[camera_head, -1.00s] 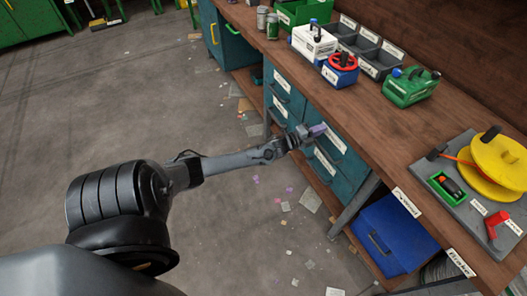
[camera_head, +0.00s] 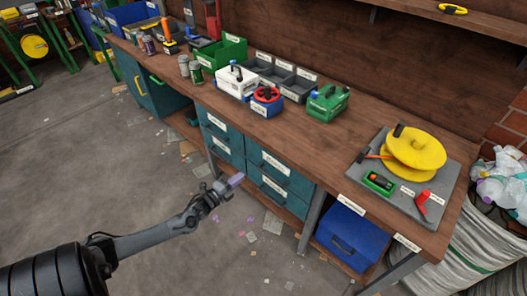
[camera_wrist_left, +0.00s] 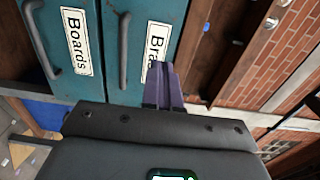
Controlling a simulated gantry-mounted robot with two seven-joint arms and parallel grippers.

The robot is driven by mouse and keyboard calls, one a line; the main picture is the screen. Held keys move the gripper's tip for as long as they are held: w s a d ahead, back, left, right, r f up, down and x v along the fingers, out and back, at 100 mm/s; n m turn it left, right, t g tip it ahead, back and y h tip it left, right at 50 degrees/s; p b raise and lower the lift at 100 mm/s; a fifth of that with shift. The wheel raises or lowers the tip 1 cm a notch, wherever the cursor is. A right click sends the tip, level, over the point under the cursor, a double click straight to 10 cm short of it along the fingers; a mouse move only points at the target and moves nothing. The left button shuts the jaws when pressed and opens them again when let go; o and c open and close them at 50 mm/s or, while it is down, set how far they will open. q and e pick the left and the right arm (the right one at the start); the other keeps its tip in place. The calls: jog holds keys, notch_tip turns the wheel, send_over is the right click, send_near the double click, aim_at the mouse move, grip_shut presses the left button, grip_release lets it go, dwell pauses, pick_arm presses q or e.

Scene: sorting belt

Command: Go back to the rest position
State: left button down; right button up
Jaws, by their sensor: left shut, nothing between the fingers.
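My left gripper (camera_head: 234,181) is shut and empty, with purple fingertips. In the head view it hangs in the air in front of the workbench's teal drawers, below the level of the bench top (camera_head: 313,157). In the left wrist view its closed fingers (camera_wrist_left: 163,84) point toward the drawers, one labelled "Boards" (camera_wrist_left: 76,41). My right gripper is not in view.
On the bench stand a green case (camera_head: 328,103), a white box (camera_head: 237,82), a red and blue item (camera_head: 266,101) and a grey board (camera_head: 432,202) with a yellow reel (camera_head: 414,149). A blue bin (camera_head: 351,234) sits below. The floor at left is clear apart from scraps.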

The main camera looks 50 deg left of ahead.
pick_arm(q)
jog(key=s+d+r+n+g+p, duration=0.1)
jog(key=s+d+n+g+p, duration=0.15)
jog(key=d, duration=0.65)
jog(key=s+d+r+n+g+h+p, duration=0.1)
jog(key=d+r+n, duration=0.15)
jog(key=d, duration=0.65)
jog(key=s+d+r+n+g+p, duration=0.1)
jog(key=d+n, duration=0.2)
jog(key=d, duration=0.6)
jog(key=s+d+r+n+g+h, duration=0.2)
jog(key=s+d+r+n+g, duration=0.25)
jog(key=s+d+r, duration=0.2)
jog(key=s+r+n+g+p, duration=0.1)
jog(key=s+r+n+g, duration=0.1)
jog(key=s+g, duration=0.4)
jog(key=w+p+v, duration=0.2)
jog(key=p+v, duration=1)
jog(key=w+r+p+v, duration=0.1)
jog(key=w+p+v, duration=0.2)
jog(key=p+v, duration=0.9)
jog(key=w+d+r+p+v, duration=0.1)
jog(key=w+p+v, duration=0.1)
jog(key=p+v, duration=1)
jog(key=shift+w+d+t+p, duration=0.35)
jog(key=shift+d+t+p, duration=0.1)
jog(key=shift+p, duration=0.4)
